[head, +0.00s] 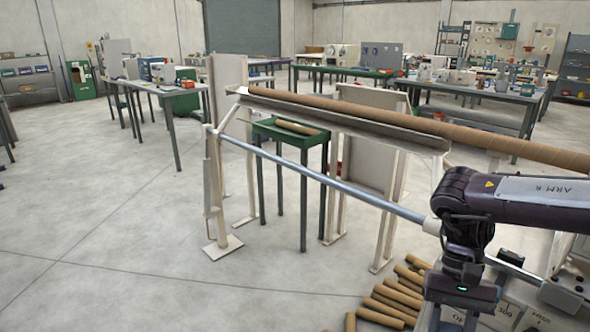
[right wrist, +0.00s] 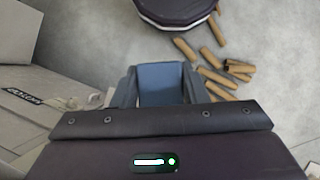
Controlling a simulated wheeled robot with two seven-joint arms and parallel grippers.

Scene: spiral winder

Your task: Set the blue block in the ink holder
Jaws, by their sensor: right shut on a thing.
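The blue block (right wrist: 161,82) shows in the right wrist view between the two fingers of my right gripper (right wrist: 160,90). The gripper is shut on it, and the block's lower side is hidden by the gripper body. In the head view my right arm comes in from the right, but the block cannot be made out there. I cannot pick out the ink holder in either view. My left gripper is in neither view.
Cardboard tubes (head: 395,295) lie loose on the floor, also in the right wrist view (right wrist: 218,77). A pale machine housing (right wrist: 30,110) stands at left in the wrist view. A long metal bar (head: 330,182) and a trough with a long tube (head: 480,140) cross the head view.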

